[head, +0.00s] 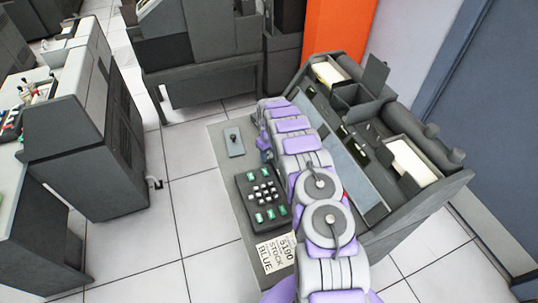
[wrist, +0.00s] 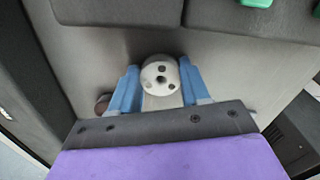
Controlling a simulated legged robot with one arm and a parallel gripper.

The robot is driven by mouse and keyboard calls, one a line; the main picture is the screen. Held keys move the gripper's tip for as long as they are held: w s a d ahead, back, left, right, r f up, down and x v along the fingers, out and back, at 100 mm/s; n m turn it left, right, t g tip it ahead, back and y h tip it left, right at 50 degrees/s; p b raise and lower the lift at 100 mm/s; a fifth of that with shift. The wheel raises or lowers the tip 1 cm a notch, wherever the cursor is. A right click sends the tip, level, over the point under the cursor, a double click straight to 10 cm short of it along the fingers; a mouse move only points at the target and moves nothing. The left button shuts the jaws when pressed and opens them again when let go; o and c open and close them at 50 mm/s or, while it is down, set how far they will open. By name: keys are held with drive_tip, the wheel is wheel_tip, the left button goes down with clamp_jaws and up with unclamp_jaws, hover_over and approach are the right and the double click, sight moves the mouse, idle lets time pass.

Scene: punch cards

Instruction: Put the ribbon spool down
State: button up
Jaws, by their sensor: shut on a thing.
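The ribbon spool (wrist: 160,74) shows in the wrist view as a pale round end with several dark holes. My gripper (wrist: 159,84) is shut on it, with one blue finger on each side. The spool is over a plain grey surface (wrist: 225,68). I cannot tell whether it touches that surface. The rest of the spool is hidden between the fingers and behind the dark grey gripper body. In the head view my arm covers the spool and most of the gripper.
In the head view, a dark keypad (head: 262,194) with green and white keys is on the grey desk top (head: 220,150). A small lever plate (head: 234,142) and a card marked "5190 STOCK BLUE" (head: 277,256) are nearby. A card machine (head: 350,165) stands right of my arm.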

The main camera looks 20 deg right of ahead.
drive_tip(key=o, duration=1.1)
drive_tip(key=shift+d+f, duration=0.1)
drive_tip(key=shift+d, duration=0.3)
drive_tip(key=shift+o, duration=0.2)
drive_tip(key=shift+a, duration=0.15)
